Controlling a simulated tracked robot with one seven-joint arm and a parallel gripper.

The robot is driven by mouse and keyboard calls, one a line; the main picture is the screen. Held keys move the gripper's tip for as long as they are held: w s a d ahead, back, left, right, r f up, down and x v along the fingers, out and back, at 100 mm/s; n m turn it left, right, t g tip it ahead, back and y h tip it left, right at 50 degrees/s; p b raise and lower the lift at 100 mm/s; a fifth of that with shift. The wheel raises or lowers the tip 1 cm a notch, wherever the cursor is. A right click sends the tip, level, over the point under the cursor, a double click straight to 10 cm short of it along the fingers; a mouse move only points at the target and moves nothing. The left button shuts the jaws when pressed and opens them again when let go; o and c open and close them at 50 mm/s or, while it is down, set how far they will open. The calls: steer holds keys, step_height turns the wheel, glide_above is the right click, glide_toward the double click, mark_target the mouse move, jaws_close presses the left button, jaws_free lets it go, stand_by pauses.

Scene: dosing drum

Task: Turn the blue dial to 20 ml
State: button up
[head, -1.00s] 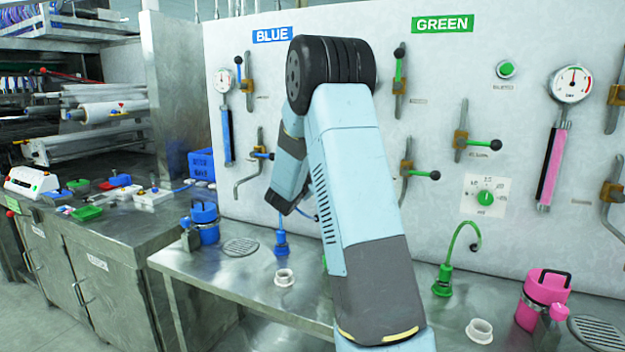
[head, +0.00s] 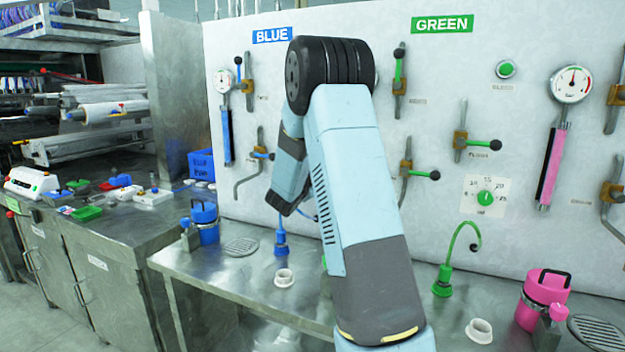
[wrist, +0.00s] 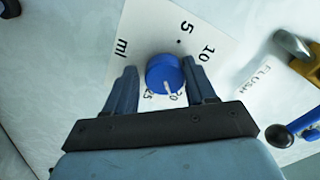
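The blue dial (wrist: 165,74) is a round knob on a white scale plate (wrist: 148,30) in the wrist view. Its white pointer line points down and slightly right, close to the 20 mark and on the side of 25. The marks 5, 10, 20, 25 and "ml" can be read; 15 is hidden behind the right finger. My gripper (wrist: 160,82) has one finger on each side of the dial. A small gap shows at the left finger; the right finger is very close, and I cannot tell if it touches. In the head view my arm hides the dial and the fingers.
In the head view a green dial (head: 485,198), a blue hose fitting (head: 281,243), a blue jug (head: 205,222) and a white cup (head: 284,277) stand around my arm.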

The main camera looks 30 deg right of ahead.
steer(key=shift+o, duration=1.2)
steer(key=shift+r, duration=0.1)
steer(key=shift+a, duration=0.1)
steer(key=v, duration=1.3)
steer(key=shift+s+a, duration=0.2)
steer(key=shift+s, duration=0.05)
steer(key=s+a+r+n+t+y, duration=0.1)
steer(key=s+a+r+n+y, duration=0.4)
steer(key=a+n+y, duration=0.2)
steer(key=s+a+r+n+t+y, duration=0.1)
steer(key=s+a+r+n+y, duration=0.3)
steer(key=s+a+n+y, duration=0.25)
steer(key=s+a+n+g+y, duration=0.2)
steer(key=s+n+g, duration=0.1)
steer(key=s, duration=0.8)
steer(key=shift+a+f+n, duration=0.25)
steer(key=shift+a+n, duration=0.05)
steer(key=shift+n, duration=0.45)
steer(key=s+f+n+g, duration=0.1)
steer(key=s, duration=0.4)
steer(key=s+d+n+g+h, duration=0.1)
steer(key=s+g, duration=0.1)
steer(key=s, duration=0.2)
steer(key=s+d+f+n+g, duration=0.1)
steer(key=s, duration=0.4)
steer(key=shift+s+d+f, duration=0.1)
steer(key=shift+s+f, duration=0.2)
steer(key=shift+f, duration=0.05)
